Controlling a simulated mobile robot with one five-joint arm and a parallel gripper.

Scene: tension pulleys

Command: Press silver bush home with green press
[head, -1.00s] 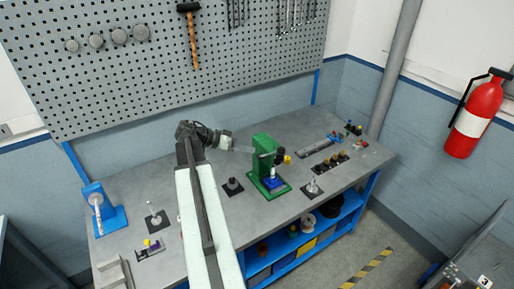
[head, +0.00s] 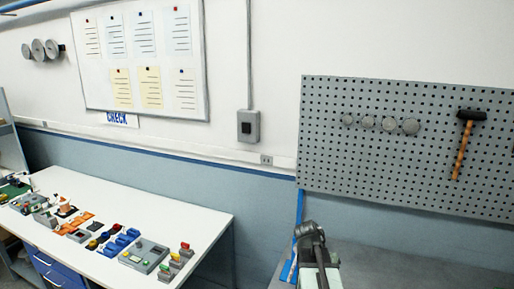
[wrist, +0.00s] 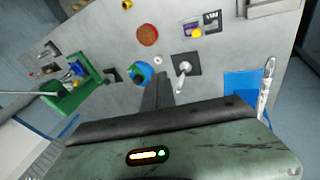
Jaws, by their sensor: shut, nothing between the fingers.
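The green press (wrist: 75,95) stands on the grey bench at the left of the wrist view, seen from above at a slant. My gripper (wrist: 163,78) is shut and empty, its dark fingers pointing out over the bench to the right of the press. A small pale ring (wrist: 158,61) lies just beyond the fingertips; it may be the silver bush, but it is too small to tell. The head view has neither the press nor the bush in it.
A blue ring-shaped part (wrist: 140,73) and a silver post on a dark plate (wrist: 184,69) flank the fingers. A red-brown disc (wrist: 148,35) lies beyond. A blue stand (wrist: 243,85) is at right. In the head view, a cluttered white table (head: 190,215) stands left.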

